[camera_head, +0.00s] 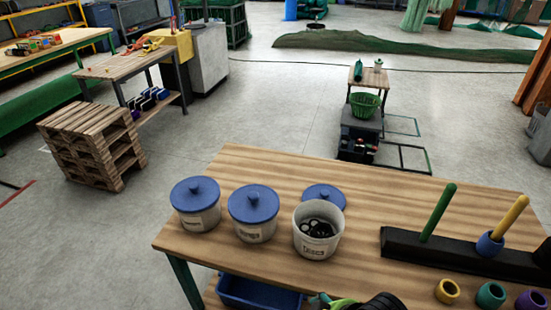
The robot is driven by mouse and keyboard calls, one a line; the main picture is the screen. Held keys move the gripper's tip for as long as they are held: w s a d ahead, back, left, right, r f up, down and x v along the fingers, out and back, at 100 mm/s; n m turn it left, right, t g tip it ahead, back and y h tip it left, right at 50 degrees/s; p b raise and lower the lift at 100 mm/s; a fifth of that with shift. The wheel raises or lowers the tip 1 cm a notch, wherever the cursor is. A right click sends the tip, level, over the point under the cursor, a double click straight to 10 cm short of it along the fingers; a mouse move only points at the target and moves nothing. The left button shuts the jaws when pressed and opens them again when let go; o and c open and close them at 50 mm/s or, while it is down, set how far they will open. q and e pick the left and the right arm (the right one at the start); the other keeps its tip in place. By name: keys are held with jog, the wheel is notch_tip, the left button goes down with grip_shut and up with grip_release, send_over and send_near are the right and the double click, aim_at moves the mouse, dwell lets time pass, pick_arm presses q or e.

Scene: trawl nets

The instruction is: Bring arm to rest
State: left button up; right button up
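Neither of my grippers can be made out in the head view. A black ribbed shape (384,301) and a green and yellow shape (332,301) are cut off by the bottom edge; I cannot tell what they are. The wooden table (390,220) in front of me bears two white buckets with blue lids, the left bucket (198,215) and the middle bucket (254,229). An open bucket (317,238) holds dark rings, with its blue lid (325,196) lying behind it.
A black peg rack (455,254) has a green peg (438,212) and a yellow peg (508,217) with a blue ring (489,244). Loose yellow (447,291), green (490,295) and purple (530,302) rings lie in front. A blue bin (258,293) sits below the tabletop.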

jog(key=s+d+f+m+h, duration=0.3)
jog(key=s+d+m, duration=0.3)
jog(key=s+d, duration=0.35)
notch_tip(320, 180, down, 23)
jog(key=s+g, duration=0.1)
jog(key=s, duration=0.1)
pick_arm(q)
jog(key=shift+w, duration=0.65)
pick_arm(e)
jog(key=s+d+f+g, duration=0.1)
jog(key=s+d+f, duration=0.2)
jog(key=s+f, duration=1.1)
jog(key=shift+s+d+n+h, duration=0.3)
jog(key=shift+s+d+n, duration=0.1)
jog(key=shift+s, duration=0.1)
